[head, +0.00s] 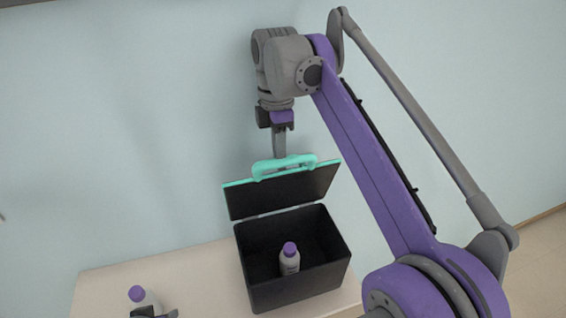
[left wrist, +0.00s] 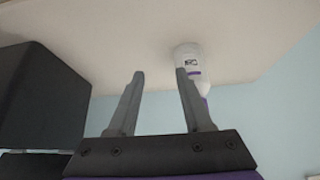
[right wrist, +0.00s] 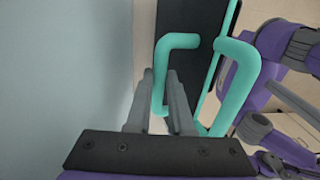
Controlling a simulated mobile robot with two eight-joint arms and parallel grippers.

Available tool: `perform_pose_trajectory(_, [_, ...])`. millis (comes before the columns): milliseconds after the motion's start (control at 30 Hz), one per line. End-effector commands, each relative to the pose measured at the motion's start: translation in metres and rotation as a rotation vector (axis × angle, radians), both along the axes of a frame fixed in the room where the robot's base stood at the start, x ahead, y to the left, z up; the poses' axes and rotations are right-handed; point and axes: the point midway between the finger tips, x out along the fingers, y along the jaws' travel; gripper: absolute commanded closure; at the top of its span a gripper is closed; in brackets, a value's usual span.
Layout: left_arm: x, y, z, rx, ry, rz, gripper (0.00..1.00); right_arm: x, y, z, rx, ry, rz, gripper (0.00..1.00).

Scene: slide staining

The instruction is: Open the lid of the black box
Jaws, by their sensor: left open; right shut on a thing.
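The black box (head: 300,290) stands on the table with its lid (head: 285,192) raised and tilted back. The lid has a teal edge and a teal handle (head: 284,167). My right gripper (head: 280,155) is above the lid, shut on the handle. In the right wrist view, one bar of the teal handle (right wrist: 161,80) lies between the fingers (right wrist: 160,74). My left gripper (left wrist: 160,74) is open and empty. The box's dark side (left wrist: 40,98) shows to its left in the left wrist view.
A white bottle with a purple cap (head: 290,260) stands inside the box. Another such bottle (head: 143,299) is on the table (head: 195,275), left of the box; it appears near the left fingers in the left wrist view (left wrist: 188,57). A wall is behind.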

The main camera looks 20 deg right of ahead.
Motion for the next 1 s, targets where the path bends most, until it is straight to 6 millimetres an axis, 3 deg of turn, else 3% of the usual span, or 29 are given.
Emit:
perform_pose_trajectory(200, [0.0, 0.0, 0.0, 0.0, 0.0, 0.0, 0.5, 0.0091, -0.0001, -0.0015, -0.001, 0.0, -0.001, 1.0])
perform_pose_trajectory(667, [0.0004, 0.0, 0.0005, 0.0, -0.001, 0.0, 0.5, 0.0103, -0.0001, -0.0003, -0.001, 0.0, -0.001, 1.0])
perform_pose_trajectory(700, [0.0004, 0.0, 0.0005, 0.0, -0.001, 0.0, 0.5, 0.0103, -0.0001, -0.0002, -0.001, 0.0, -0.001, 0.75])
perform_pose_trajectory(833, [0.0005, 0.0, 0.0005, 0.0, -0.001, 0.0, 0.5, 0.0101, 0.0, -0.0001, -0.001, 0.0, -0.001, 0.52])
perform_pose_trajectory(1000, [0.0004, 0.0, 0.0005, 0.0, -0.001, 0.0, 0.5, 0.0099, 0.0001, -0.0001, -0.001, 0.0, -0.001, 0.5])
